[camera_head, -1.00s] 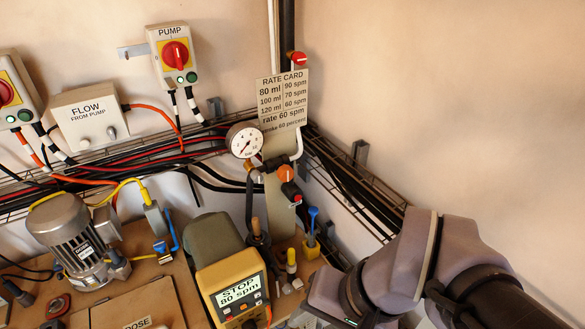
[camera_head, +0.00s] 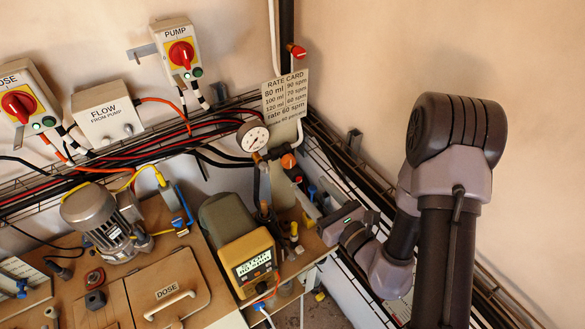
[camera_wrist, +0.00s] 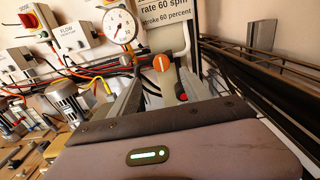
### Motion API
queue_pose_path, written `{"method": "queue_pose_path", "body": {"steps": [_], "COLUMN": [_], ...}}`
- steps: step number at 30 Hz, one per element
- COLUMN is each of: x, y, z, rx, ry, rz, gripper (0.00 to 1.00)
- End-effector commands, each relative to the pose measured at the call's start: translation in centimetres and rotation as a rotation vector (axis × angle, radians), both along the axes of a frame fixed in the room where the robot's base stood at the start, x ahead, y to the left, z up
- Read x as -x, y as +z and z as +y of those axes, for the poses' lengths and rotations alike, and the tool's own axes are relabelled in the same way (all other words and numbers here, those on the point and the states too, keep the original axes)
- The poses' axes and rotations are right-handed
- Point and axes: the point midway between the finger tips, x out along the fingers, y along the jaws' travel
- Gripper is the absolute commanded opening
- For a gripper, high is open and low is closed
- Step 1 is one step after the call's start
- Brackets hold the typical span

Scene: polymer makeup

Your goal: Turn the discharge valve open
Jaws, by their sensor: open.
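Pipework with an orange round knob (camera_head: 288,161) and a dark lever with a red tip (camera_head: 298,179) stands below the rate card, beside the pressure gauge (camera_head: 253,136). No label shows which of them is the discharge valve. In the wrist view the orange knob (camera_wrist: 162,63) and the red-tipped lever (camera_wrist: 182,96) appear between my gripper's two fingers. My gripper (camera_wrist: 163,88) is open and empty; I cannot tell whether a finger touches the lever. In the head view my gripper comes in from the right, just below the lever.
A yellow-fronted pump unit (camera_head: 252,262) stands left of my gripper. A red knob (camera_head: 297,50) sits higher on the pipe. The rate card (camera_head: 286,96) hangs above the pipework. Wire cable trays run along both walls.

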Motion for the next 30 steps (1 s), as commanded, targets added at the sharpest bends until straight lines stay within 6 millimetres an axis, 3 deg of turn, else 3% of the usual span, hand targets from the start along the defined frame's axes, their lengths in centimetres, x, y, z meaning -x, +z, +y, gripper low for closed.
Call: {"method": "queue_pose_path", "body": {"steps": [1, 8, 12, 18, 30], "x": [-0.5, -2.0, -5.3, -8.3, -9.2], "y": [-1.3, -1.3, -0.4, 0.0, -0.2], "z": [0.2, 1.3, 3.7, 5.6, 6.1], "rx": [0.006, -0.002, -0.002, -0.003, -0.004], "ry": [0.002, -0.004, -0.002, -0.004, -0.006], "rz": [-0.011, -0.006, 0.0, 0.002, 0.004], "gripper": [0.55, 0.55, 0.55, 0.55, 0.53]}}
